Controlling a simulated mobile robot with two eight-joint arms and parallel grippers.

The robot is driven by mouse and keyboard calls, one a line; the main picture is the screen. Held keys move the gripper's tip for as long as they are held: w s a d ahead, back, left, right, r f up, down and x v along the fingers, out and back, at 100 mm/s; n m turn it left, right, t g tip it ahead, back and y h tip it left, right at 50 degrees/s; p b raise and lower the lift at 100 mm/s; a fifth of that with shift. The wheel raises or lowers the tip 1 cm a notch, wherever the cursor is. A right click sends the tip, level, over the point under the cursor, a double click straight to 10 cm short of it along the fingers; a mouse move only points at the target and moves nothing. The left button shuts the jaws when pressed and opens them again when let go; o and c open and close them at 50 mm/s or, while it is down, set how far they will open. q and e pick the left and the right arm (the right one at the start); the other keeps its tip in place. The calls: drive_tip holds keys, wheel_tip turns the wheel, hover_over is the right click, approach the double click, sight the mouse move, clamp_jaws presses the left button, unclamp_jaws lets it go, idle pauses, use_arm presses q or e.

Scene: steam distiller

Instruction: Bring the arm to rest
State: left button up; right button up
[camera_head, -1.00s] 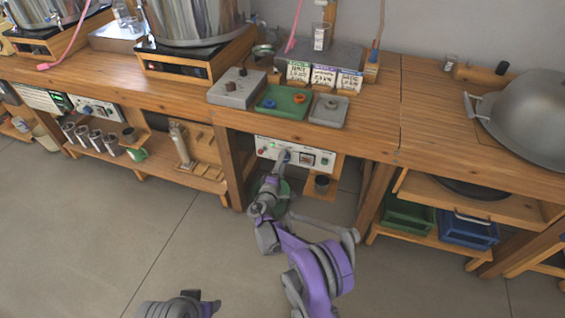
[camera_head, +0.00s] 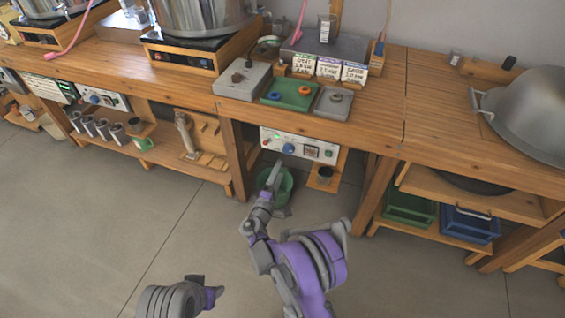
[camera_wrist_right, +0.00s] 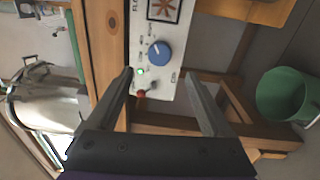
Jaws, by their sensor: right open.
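My right arm (camera_head: 312,262) reaches from the bottom of the head view toward the bench front. Its gripper (camera_head: 275,172) is below and in front of the white control panel (camera_head: 299,146), apart from it. In the right wrist view the two fingers of the gripper (camera_wrist_right: 158,78) are spread with nothing between them. The panel's blue knob (camera_wrist_right: 159,50) and lit green lamp (camera_wrist_right: 141,72) show beyond the fingertips.
A green bucket (camera_head: 285,187) stands on the floor behind my right gripper. Bench legs (camera_head: 233,160) flank the panel, and a small shelf with a dark cup (camera_head: 325,173) is to its right. The floor (camera_head: 110,235) at left is clear.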

drive_tip(key=shift+s+a, duration=0.25)
drive_tip(key=shift+s, duration=0.45)
